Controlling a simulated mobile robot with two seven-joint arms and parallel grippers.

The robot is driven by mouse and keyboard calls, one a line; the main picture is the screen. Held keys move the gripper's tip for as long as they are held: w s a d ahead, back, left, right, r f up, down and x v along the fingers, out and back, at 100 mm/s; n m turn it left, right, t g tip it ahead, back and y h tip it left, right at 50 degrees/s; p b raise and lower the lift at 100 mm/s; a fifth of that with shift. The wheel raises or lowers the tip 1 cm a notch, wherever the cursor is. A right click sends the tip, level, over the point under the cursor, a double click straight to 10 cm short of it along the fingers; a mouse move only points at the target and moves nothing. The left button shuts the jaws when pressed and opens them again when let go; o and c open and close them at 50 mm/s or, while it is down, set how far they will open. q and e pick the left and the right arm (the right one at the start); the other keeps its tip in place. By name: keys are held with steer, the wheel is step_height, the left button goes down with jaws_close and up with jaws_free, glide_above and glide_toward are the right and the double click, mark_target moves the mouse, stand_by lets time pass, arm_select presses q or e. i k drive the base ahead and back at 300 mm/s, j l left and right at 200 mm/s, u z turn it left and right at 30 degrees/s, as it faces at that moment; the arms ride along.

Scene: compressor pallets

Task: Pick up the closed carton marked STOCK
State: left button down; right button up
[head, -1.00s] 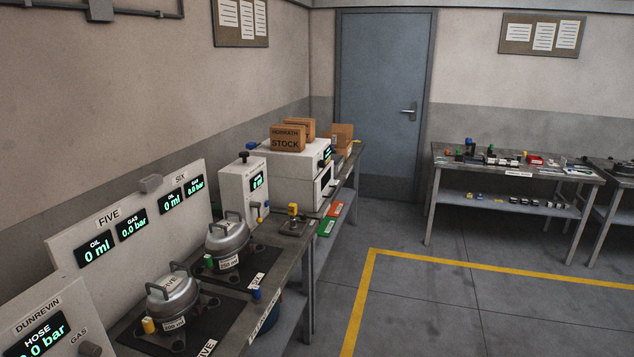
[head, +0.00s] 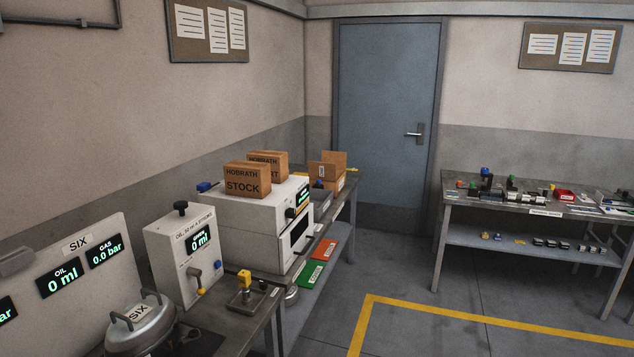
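The closed brown carton marked HOBRATH STOCK (head: 245,181) stands upright on top of a white machine (head: 262,220) on the bench along the left wall. A second similar carton (head: 268,160) stands just behind it, its label partly hidden by the STOCK carton. Neither of my grippers shows in the head view.
An open carton (head: 331,172) stands at the bench's far end. Another bench (head: 520,207) stands right; the floor between is clear.

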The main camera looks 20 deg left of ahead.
mark_target(244, 178)
steer(key=i+u, duration=0.3)
steer(key=i, duration=0.15)
steer(key=i+l+u, duration=0.25)
steer(key=i, duration=0.15)
steer(key=i+l+u, duration=0.3)
steer(key=i, duration=0.15)
steer(key=i+l+u, duration=0.15)
steer(key=u, duration=0.3)
steer(key=i+l+u, duration=0.2)
steer(key=u, duration=0.25)
steer(key=i+l+u, duration=0.15)
steer(key=l+u, duration=0.25)
steer(key=j, duration=0.15)
